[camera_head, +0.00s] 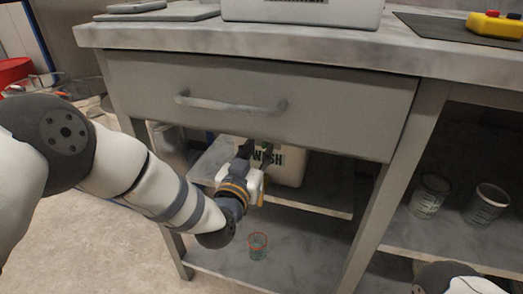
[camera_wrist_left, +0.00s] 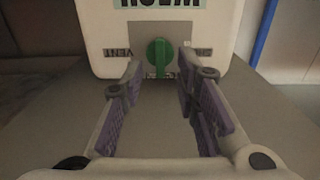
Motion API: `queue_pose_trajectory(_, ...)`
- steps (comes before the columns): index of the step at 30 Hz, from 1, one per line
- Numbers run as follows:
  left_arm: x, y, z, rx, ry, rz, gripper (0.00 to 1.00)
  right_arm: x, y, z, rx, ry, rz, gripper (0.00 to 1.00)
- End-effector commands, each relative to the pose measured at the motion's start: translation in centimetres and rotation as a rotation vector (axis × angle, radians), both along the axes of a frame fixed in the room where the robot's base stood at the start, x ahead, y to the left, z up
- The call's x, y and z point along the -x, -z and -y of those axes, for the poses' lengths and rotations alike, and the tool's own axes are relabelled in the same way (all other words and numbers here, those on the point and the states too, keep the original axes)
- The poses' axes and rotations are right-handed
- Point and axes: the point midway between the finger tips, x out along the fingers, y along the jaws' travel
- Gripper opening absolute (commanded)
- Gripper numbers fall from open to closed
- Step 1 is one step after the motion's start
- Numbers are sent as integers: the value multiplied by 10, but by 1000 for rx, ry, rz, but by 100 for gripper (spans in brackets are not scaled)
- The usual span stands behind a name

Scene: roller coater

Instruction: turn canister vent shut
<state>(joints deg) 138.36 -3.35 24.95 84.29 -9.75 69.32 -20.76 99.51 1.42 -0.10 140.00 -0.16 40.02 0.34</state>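The canister (camera_head: 291,166) is a cream-white container with dark lettering, on the shelf below the drawer. Its front fills the top of the left wrist view (camera_wrist_left: 225,30). The vent knob (camera_wrist_left: 160,54) is green and sits low on that front, between small dark labels, one reading VENT. My left gripper (camera_head: 250,150) reaches under the drawer to the canister's front. In the left wrist view its purple-padded fingers (camera_wrist_left: 160,72) are spread, one on each side of the knob, with visible gaps. My right gripper is not in view; only part of my right arm shows at the lower right.
The drawer (camera_head: 330,107) with its handle (camera_head: 230,104) hangs just above my left arm. A small cup (camera_head: 257,246) stands on the lower shelf below the gripper. Glass beakers (camera_head: 429,196) stand on the right shelf. A table leg (camera_head: 385,215) bounds the bay at right.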

Motion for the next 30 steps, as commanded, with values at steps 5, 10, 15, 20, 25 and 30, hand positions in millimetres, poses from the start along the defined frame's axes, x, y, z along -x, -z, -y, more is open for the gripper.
queue_pose_trajectory(5,-22,3,8,-1,1,-2,28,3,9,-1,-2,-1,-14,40)
queue_pose_trajectory(10,-27,0,9,0,1,-1,28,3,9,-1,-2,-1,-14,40)
queue_pose_trajectory(15,-26,0,9,0,1,-1,19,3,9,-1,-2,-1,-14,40)
queue_pose_trajectory(20,-26,0,9,-1,1,-2,0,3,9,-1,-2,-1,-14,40)
queue_pose_trajectory(25,-26,0,9,1,1,-3,0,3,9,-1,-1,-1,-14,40)
queue_pose_trajectory(30,-26,1,8,30,0,-13,0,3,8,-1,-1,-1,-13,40)
